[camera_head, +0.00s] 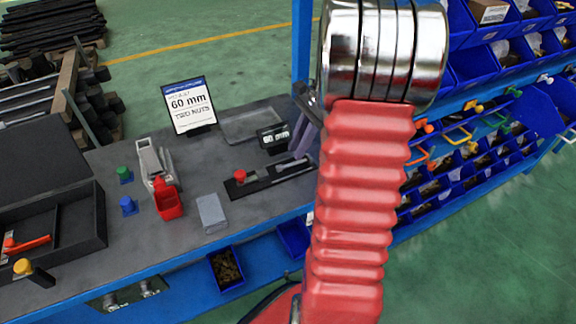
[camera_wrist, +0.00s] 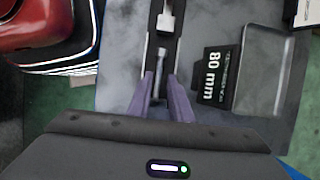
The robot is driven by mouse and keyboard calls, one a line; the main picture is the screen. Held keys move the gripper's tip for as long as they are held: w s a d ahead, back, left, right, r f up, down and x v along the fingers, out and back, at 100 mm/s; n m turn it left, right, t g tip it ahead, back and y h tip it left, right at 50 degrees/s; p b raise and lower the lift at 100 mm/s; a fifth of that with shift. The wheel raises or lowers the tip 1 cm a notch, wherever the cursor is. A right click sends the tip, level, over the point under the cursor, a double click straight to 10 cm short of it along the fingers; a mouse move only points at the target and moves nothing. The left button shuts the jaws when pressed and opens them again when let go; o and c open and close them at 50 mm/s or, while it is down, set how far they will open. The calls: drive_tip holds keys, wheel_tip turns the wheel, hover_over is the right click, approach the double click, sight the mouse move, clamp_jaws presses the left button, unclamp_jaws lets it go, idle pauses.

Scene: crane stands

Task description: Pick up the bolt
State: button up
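A small metal bolt (camera_wrist: 161,68) lies along a dark slotted fixture on the grey bench in the wrist view. My gripper (camera_wrist: 161,88) is open, with one purple finger on each side of the bolt's lower part and visible gaps between. I cannot tell how high the fingertips are above the bench. In the head view, the purple fingers (camera_head: 298,132) show just left of my red arm, above the right end of the black fixture (camera_head: 268,180). The bolt cannot be made out clearly there.
A "60 mm, two nuts" sign (camera_head: 189,105) stands on the bench (camera_head: 110,250). A small black sign (camera_wrist: 217,76) and a grey tray (camera_wrist: 259,68) are right of my gripper.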

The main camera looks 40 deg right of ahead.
sight(290, 164)
drive_tip(key=x, duration=0.4)
drive_tip(key=shift+a, duration=0.2)
drive_tip(key=shift+c, duration=0.3)
clamp_jaws()
drive_tip(key=shift+f, duration=0.15)
idle(1.3)
